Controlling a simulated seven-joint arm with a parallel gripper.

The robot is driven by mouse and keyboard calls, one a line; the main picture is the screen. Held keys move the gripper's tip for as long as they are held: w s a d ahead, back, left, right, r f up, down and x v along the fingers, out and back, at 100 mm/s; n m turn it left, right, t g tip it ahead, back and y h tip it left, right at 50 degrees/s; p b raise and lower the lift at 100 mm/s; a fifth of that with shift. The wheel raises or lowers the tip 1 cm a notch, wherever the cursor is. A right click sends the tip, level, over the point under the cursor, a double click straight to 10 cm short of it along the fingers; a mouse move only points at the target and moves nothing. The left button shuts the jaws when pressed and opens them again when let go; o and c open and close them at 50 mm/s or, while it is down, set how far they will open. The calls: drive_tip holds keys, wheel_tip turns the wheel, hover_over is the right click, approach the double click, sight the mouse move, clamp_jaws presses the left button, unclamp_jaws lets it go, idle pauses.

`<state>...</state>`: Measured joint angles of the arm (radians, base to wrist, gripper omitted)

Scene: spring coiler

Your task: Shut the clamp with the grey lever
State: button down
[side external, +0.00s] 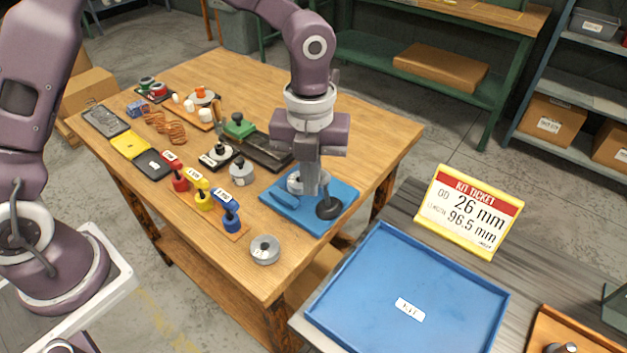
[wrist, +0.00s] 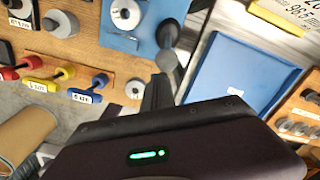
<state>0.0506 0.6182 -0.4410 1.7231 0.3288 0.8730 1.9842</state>
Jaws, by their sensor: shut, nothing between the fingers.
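A blue plate (side external: 284,217) lies on the near right part of the wooden table and also shows in the wrist view (wrist: 150,12). On it are a round pale grey part (side external: 294,183) and a dark grey piece with a round knob (side external: 329,208), which seems to be the clamp's grey lever. The knob also shows in the wrist view (wrist: 167,60). My gripper (side external: 311,190) is shut and empty, fingers pointing down over the plate beside the knob. In the wrist view my fingertips (wrist: 160,82) are close to the knob; I cannot tell whether they touch. The fingers hide part of the clamp.
Red (side external: 174,171), yellow (side external: 197,191) and blue (side external: 228,211) handled tools stand left of the plate. A grey ring (side external: 265,250) lies near the front edge. A blue tray (side external: 360,325) and a kit ticket (side external: 464,210) are on the bench at right. Copper springs (side external: 165,127) lie farther back.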

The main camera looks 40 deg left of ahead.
sight(323, 170)
drive_tip(key=shift+w, duration=0.1)
drive_tip(key=shift+w+r, duration=0.2)
drive_tip(key=shift+w, duration=0.55)
drive_tip(key=shift+w, duration=0.8)
drive_tip(key=shift+w, duration=0.8)
